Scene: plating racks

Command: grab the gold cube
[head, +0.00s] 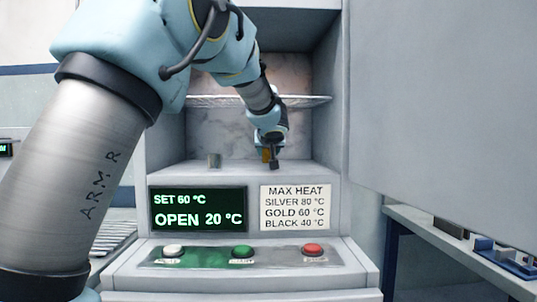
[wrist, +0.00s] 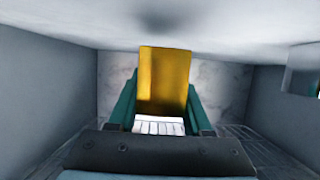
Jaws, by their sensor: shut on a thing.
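The gold cube (wrist: 164,80) is between the two green fingers of my gripper (wrist: 162,105) in the wrist view, and the fingers are shut on it. In the head view my gripper (head: 270,156) is inside the open chamber, low over its floor. Only a small part of the gold cube (head: 265,156) shows there, beside the dark finger. I cannot tell whether the cube touches the chamber floor.
A wire shelf (head: 205,101) crosses the chamber above. The sign (head: 296,207) lists gold at 60 °C; the display (head: 198,209) reads open, 20 °C. The open door (head: 445,100) stands at right.

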